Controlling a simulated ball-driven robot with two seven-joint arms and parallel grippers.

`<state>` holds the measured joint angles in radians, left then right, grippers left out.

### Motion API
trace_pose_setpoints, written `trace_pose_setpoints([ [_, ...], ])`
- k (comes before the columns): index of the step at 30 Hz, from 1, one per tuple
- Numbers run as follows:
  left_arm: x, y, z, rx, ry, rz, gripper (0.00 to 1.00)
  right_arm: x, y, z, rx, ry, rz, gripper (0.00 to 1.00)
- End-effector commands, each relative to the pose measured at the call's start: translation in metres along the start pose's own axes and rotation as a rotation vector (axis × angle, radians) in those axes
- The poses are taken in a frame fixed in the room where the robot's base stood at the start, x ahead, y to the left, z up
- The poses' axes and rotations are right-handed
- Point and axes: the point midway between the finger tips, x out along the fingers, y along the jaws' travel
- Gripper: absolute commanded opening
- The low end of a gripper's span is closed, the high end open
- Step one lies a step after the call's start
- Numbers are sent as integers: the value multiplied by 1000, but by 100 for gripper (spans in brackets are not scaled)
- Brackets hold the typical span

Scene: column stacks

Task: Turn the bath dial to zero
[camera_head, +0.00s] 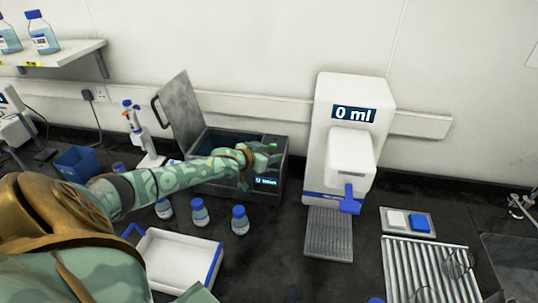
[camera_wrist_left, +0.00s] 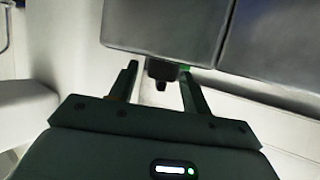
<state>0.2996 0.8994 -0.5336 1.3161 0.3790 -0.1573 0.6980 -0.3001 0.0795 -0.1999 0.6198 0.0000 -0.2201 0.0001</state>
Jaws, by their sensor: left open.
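The bath (camera_head: 215,187) is a dark grey box with its lid (camera_head: 180,110) raised, at the middle left in the head view. A small lit display on its front reads a number and "min"; the digit is too small to be sure of. My left gripper (camera_head: 268,155) is at the bath's right end, near its top. In the left wrist view, my left gripper (camera_wrist_left: 160,85) is open, and a small dark knob (camera_wrist_left: 160,71), which looks like the dial, lies between the fingertips by the grey bath wall (camera_wrist_left: 160,25). I cannot tell whether the fingers touch it. My right gripper is not in view.
A white dispenser (camera_head: 350,105) reading "0 ml" stands right of the bath. Several blue-capped bottles and a white tray (camera_head: 180,258) are in front of it. A pipette stand (camera_head: 140,130) and a blue bin (camera_head: 78,160) are at left. A ridged rack (camera_head: 425,265) lies at right.

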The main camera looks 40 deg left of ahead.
Motion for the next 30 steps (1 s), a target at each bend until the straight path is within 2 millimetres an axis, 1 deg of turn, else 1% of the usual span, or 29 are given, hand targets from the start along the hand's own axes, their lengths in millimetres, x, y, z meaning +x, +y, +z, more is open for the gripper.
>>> trace_pose_setpoints([
  [5,0,0,0,0,0,0,48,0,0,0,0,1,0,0],
  [6,0,0,0,0,0,0,45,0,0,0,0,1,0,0],
  [8,0,0,0,0,0,0,28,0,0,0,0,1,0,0],
  [9,0,0,0,0,0,0,17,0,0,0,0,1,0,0],
  [10,0,0,0,0,0,0,9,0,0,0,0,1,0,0],
  [11,0,0,0,0,0,0,4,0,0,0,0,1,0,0],
  [16,0,0,0,-3,0,-3,4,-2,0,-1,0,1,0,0],
  [19,-1,1,-1,-13,0,-18,4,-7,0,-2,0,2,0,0],
  [23,-2,2,-2,-36,-1,-64,4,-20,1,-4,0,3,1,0],
  [27,-2,3,-2,-73,-2,-143,4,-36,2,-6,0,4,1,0],
  [30,-2,3,-2,-100,-2,-210,4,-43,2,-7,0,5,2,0],
])
